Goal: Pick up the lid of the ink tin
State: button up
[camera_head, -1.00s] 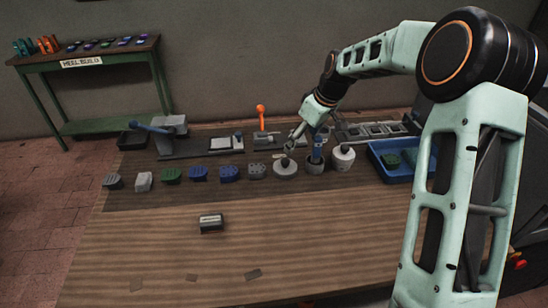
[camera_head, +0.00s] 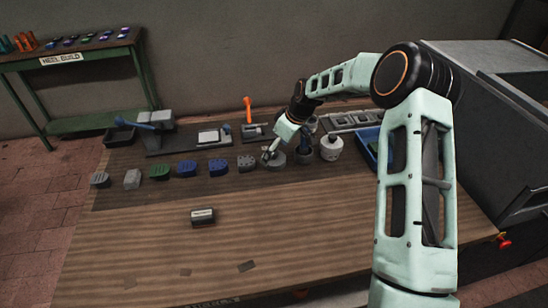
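A low round grey tin (camera_head: 276,162) stands in the row on the dark back part of the workbench; I take it to be the ink tin. Its lid is partly covered by my fingers, and I cannot make out the lid's edge. My gripper (camera_head: 270,153) points down at the top of this tin. The fingertips are at or just above the lid; contact cannot be told. The fingers are too small to show whether they are open or shut.
A dark cup with a blue-handled tool (camera_head: 304,155) stands close right of the tin, then a white jar (camera_head: 331,149) and a blue tray (camera_head: 369,145). Several heel-like blocks (camera_head: 188,168) line the left. A small labelled block (camera_head: 203,217) lies in front; the front bench is mostly clear.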

jog(key=shift+x, duration=1.05)
jog(key=c, duration=0.9)
jog(key=shift+r, duration=0.15)
